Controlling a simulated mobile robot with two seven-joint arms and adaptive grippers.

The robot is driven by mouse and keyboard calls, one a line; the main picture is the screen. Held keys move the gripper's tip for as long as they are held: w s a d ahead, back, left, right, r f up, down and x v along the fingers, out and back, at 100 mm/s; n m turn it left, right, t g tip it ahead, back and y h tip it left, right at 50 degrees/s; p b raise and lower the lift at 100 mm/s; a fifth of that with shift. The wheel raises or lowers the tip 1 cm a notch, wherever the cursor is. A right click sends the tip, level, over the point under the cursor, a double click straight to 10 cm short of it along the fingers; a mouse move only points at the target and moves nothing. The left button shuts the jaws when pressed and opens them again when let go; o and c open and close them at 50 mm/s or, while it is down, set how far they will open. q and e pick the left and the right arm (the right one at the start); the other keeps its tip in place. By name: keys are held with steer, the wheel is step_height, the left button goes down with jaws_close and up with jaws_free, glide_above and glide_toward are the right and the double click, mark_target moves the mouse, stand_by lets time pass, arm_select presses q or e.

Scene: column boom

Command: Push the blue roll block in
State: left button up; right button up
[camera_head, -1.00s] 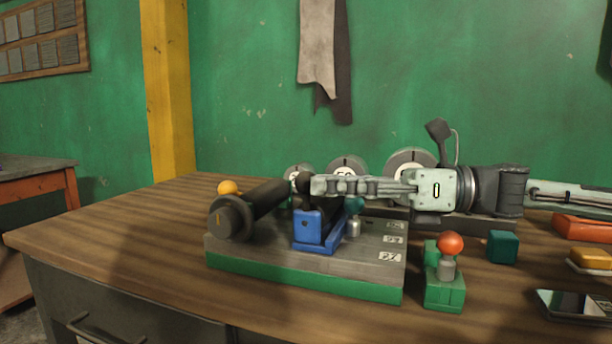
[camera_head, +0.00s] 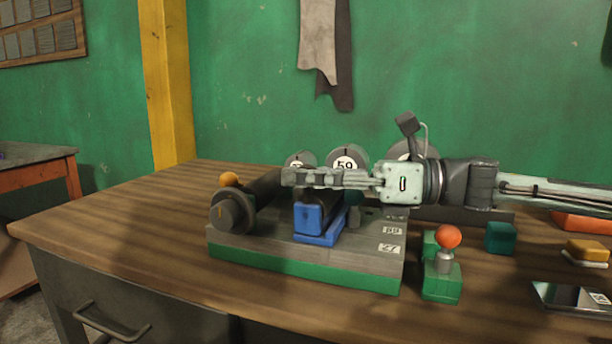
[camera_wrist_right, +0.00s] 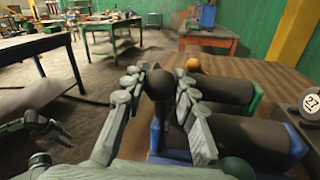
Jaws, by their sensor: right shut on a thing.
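The blue roll block (camera_head: 309,217) sits in the front of the grey bed with a green edge (camera_head: 300,271). A dark roll shows behind its blue front, and the roll appears in the right wrist view (camera_wrist_right: 243,132). My right gripper (camera_head: 287,177) reaches in from the right above the block and hides its top. In the right wrist view its fingers are shut on a dark round knob (camera_wrist_right: 158,84), whose stalk runs down toward the blue. My left gripper seems to show at the left of the right wrist view (camera_wrist_right: 38,126); its jaws are unclear.
A dark roll with a round end (camera_head: 232,213) lies left of the block, near an orange ball (camera_head: 229,179). A green block with a red ball (camera_head: 442,278) stands right of the bed. Numbered discs (camera_head: 347,163) stand behind. The table's left side is clear.

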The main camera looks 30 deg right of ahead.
jaws_close()
steer(key=shift+w+a, duration=0.1)
arm_select(q)
steer(key=shift+p+x, duration=0.4)
steer(key=shift+x, duration=0.5)
arm_select(e)
steer(key=x, duration=0.3)
steer(key=shift+w, duration=0.35)
arm_select(q)
steer(key=shift+s+d, duration=0.1)
steer(key=shift+d, duration=0.05)
arm_select(e)
steer(key=o, duration=1)
jaws_free()
